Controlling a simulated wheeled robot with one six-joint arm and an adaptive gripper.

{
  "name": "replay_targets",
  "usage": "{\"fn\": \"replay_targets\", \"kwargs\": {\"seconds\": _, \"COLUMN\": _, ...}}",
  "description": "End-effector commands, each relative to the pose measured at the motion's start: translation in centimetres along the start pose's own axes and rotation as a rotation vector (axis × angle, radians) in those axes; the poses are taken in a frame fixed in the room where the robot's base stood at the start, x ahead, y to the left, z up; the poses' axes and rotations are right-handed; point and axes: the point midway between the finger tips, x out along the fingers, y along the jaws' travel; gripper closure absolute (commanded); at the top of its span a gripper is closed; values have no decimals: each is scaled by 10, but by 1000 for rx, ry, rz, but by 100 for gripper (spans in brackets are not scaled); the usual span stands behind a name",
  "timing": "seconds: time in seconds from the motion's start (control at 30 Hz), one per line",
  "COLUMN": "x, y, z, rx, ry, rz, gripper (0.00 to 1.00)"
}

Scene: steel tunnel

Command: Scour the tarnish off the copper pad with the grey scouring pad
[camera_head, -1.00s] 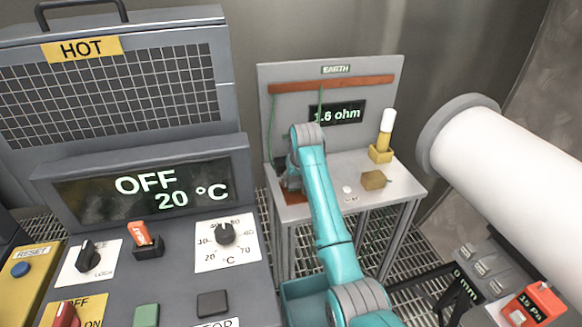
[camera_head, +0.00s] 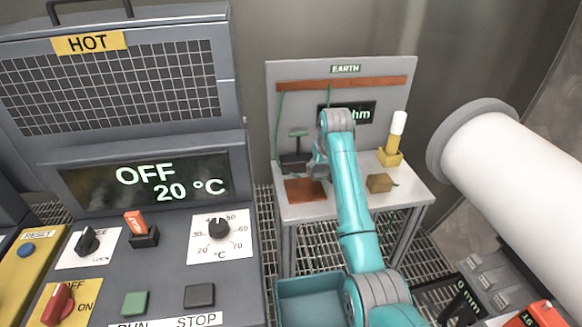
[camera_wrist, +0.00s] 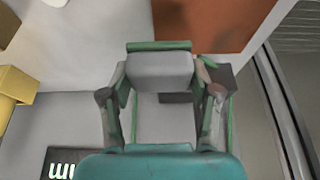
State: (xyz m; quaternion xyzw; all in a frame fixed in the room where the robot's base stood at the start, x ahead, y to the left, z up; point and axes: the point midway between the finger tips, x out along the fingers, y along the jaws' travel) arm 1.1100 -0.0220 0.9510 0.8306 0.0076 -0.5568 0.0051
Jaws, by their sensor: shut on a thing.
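The copper pad (camera_head: 306,190) is a flat red-brown plate at the front left of the grey bench. In the wrist view the copper pad (camera_wrist: 195,22) shows at the top, beyond the fingers, and looks evenly red-brown there. My gripper (camera_head: 318,165) is over the bench, behind and to the right of the copper pad, partly hidden by my arm. In the wrist view my gripper (camera_wrist: 160,85) is shut on a grey block, the scouring pad (camera_wrist: 160,70). The pad appears apart from the copper. Its underside is hidden.
A tan block (camera_head: 379,183) and a white-topped yellow holder (camera_head: 390,152) stand on the right of the bench. The EARTH panel (camera_head: 300,105) rises behind; my arm covers most of its ohm display.

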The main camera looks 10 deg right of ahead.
Motion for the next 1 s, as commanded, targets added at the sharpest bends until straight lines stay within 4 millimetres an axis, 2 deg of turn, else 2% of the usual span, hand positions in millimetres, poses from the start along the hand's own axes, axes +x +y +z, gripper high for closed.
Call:
{"fn": "replay_targets", "kwargs": {"seconds": 0.5, "x": -40, "y": -2, "z": -26, "rx": -1, "ry": 4, "rz": 0, "gripper": 76}}
{"fn": "replay_targets", "kwargs": {"seconds": 1.0, "x": -42, "y": -2, "z": -27, "rx": -1, "ry": 2, "rz": 0, "gripper": 76}}
